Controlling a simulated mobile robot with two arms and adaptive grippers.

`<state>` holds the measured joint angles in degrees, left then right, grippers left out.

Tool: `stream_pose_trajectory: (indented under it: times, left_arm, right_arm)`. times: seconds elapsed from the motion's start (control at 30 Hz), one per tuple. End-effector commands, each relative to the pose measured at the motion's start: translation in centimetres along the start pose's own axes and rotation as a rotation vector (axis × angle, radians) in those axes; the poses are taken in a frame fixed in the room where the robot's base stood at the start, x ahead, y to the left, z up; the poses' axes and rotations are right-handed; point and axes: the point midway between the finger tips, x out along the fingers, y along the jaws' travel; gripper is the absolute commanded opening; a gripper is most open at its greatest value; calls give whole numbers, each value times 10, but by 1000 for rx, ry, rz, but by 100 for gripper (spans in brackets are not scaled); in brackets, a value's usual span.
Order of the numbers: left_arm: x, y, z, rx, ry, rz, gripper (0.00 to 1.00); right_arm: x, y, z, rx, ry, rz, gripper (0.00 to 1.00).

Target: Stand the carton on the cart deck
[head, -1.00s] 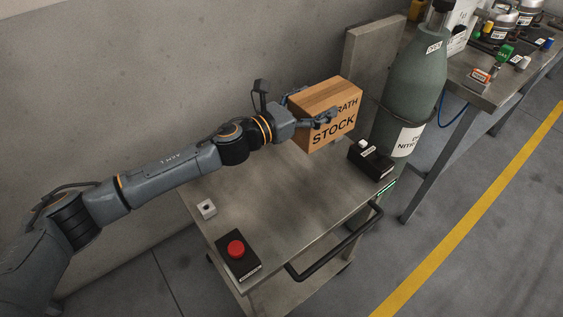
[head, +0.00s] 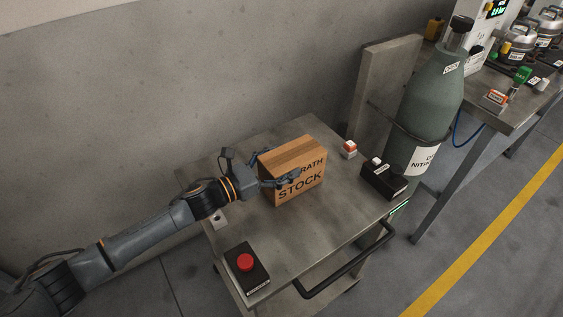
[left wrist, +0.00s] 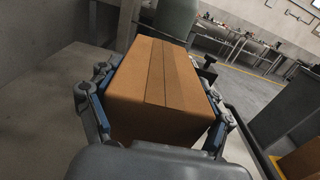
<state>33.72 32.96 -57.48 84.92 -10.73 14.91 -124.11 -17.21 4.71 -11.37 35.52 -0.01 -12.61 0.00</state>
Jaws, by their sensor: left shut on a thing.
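The brown carton (head: 297,187), printed with the word STOCK, is upright at the middle of the cart deck (head: 310,240) in the head view. My left gripper (head: 278,178) is shut on the carton, its fingers along the sides. In the left wrist view the carton (left wrist: 162,85) sits between the two fingers. The carton's base looks on or very close to the deck; I cannot tell if it touches. My right gripper is not in view.
A black box with a red button (head: 246,262) is at the deck's near left. A black box (head: 384,179) and a small red-and-white block (head: 349,149) are right of the carton.

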Motion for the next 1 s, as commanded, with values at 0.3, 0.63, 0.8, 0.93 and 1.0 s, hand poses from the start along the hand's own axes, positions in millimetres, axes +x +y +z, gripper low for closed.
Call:
stream_pose_trajectory:
  times: [0.3,0.63,0.8,0.93,1.0]
  left_arm:
    - [1,0,0,2,-5,-2,25]
    - [0,0,-4,1,-1,0,100]
    - [0,0,-3,1,-1,0,100]
    - [-2,0,-1,1,0,1,100]
    - [-10,0,-2,0,1,2,100]
  right_arm:
    - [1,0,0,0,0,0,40]
    - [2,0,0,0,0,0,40]
    - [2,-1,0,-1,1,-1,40]
    - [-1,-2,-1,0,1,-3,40]
    - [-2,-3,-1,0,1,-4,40]
